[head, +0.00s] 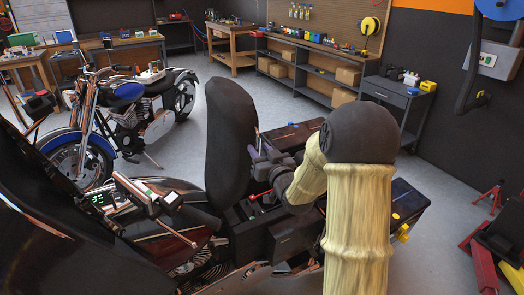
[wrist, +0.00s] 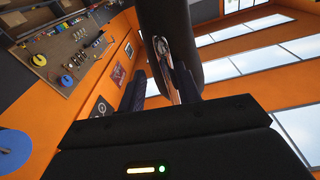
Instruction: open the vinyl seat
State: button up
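The black vinyl seat (head: 230,135) of the near motorcycle stands tipped up, nearly upright, above its seat bay (head: 262,205). My gripper (head: 258,160) is just right of the seat's raised underside in the head view. In the wrist view my gripper (wrist: 162,92) has its two fingers apart, with orange wall showing between them. The dark seat (wrist: 165,18) rises beyond the fingertips there. A shiny metal strip (wrist: 166,62) shows between the fingers, nearer the right one. Whether a finger touches it is not clear.
The motorcycle's dark tank (head: 155,235) and handlebar lie at front left. A dark side case (head: 405,205) is partly hidden behind my arm. A blue motorcycle (head: 125,95) stands at back left. Grey floor (head: 180,150) is open between them. A red stand (head: 490,195) is at right.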

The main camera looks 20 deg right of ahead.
jog(key=shift+w+d+r, duration=0.1)
jog(key=shift+d+r, duration=0.05)
jog(key=shift+r, duration=0.05)
jog(key=shift+d, duration=0.15)
dwell(0.3)
jog(key=shift+a, duration=0.35)
jog(key=s+d+f+b, duration=0.1)
jog(key=s+d+b, duration=0.1)
jog(key=s+b, duration=1)
jog(key=shift+s+d+f, duration=0.35)
jog(key=shift+s+d, duration=0.05)
jog(key=shift+s, duration=2.25)
